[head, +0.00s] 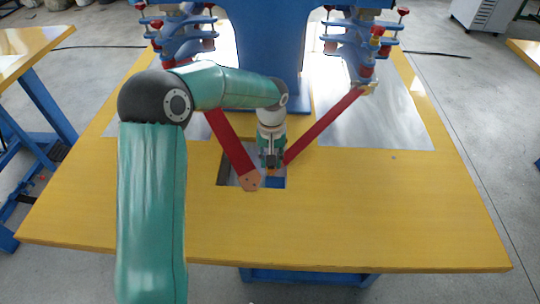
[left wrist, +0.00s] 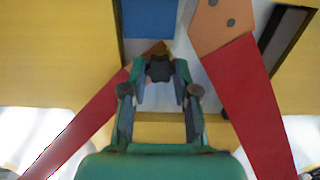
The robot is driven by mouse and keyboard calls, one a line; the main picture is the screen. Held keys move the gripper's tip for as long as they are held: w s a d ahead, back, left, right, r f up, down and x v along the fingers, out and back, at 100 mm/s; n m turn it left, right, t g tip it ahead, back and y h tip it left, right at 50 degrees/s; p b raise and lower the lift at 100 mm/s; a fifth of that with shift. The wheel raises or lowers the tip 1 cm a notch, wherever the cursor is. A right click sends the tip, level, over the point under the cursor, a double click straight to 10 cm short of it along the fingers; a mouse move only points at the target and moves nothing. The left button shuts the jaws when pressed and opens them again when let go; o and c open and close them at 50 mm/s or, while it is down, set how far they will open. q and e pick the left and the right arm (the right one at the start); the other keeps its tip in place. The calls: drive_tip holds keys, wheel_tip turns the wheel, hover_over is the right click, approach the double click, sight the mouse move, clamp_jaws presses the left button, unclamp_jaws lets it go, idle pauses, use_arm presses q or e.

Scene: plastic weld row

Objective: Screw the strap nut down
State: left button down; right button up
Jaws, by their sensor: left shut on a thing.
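My left gripper (head: 271,165) reaches down over the cutout in the yellow table. In the left wrist view its two fingers (left wrist: 158,72) are shut on a dark, lobed strap nut (left wrist: 158,69). The nut sits over the brown end (left wrist: 150,49) of one red strap (head: 322,125). In the head view the gripper hides the nut and most of that end. A second red strap (head: 230,143) ends in a copper-coloured plate (head: 250,181) with two dark spots, beside the gripper and apart from it. Whether the nut is seated cannot be told. My right gripper is not in view.
The yellow table (head: 380,215) is clear in front and to the right. A blue block (head: 275,183) shows in the cutout. A blue machine column (head: 268,50) with red-knobbed clamps (head: 365,55) stands behind, with metal plates (head: 375,115) on the table.

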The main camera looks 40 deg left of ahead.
use_arm(q)
drive_tip(key=m, duration=0.2)
drive_tip(key=m+p, duration=0.1)
drive_tip(key=m, duration=0.1)
drive_tip(key=m+p, duration=0.1)
drive_tip(key=m, duration=0.1)
drive_tip(key=shift+s+d, duration=0.1)
drive_tip(key=shift+d, duration=0.15)
drive_tip(key=m, duration=0.3)
drive_tip(key=shift+p, duration=0.35)
drive_tip(key=shift+f+m, duration=0.1)
drive_tip(key=shift+m, duration=0.5)
drive_tip(key=c, duration=0.9)
unclamp_jaws()
